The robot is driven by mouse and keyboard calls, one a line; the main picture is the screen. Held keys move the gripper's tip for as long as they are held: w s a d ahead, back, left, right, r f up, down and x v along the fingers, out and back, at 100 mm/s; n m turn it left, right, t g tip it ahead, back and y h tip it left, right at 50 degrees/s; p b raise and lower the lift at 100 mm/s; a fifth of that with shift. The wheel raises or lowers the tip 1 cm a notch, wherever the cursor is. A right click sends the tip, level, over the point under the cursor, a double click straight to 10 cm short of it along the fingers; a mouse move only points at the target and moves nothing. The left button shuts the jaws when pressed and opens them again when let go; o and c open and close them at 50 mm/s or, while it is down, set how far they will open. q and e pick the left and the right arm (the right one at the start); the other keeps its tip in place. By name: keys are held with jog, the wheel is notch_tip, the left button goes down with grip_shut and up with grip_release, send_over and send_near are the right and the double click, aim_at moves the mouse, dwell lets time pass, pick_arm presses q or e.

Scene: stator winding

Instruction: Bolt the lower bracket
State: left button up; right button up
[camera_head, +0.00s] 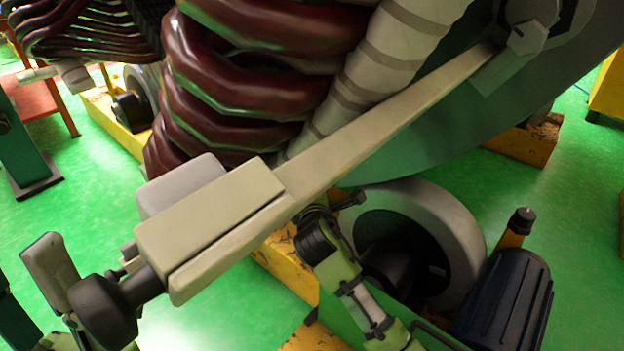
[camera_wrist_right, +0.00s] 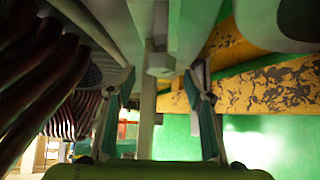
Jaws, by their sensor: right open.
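A long beige bar (camera_head: 385,120) runs from a thick block at lower left to a large bolt head (camera_head: 527,37) at upper right. I cannot tell if this bar is the lower bracket. In the right wrist view a grey hex bolt head (camera_wrist_right: 160,64) sits on a pale part above. My right gripper (camera_wrist_right: 159,82) is open, its two fingers apart on either side below this bolt head, apparently empty. In the head view its arm (camera_head: 370,310) rises from below and its fingers are hidden behind the bar. Pale and black parts at lower left may be my left gripper (camera_head: 62,275); its jaws are unclear.
Dark red coils (camera_head: 260,45) and a pale wrapped tube (camera_head: 375,75) crowd the space above the bar. Behind my right arm stand a grey ring (camera_head: 455,220) and a dark ribbed motor (camera_head: 510,300). Worn yellow beams (camera_head: 525,140) lie low. Green floor (camera_head: 480,190) is open at right.

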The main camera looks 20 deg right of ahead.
jog(key=b+x, duration=0.2)
jog(key=x, duration=0.4)
jog(key=shift+f, duration=0.1)
jog(key=c, duration=1.1)
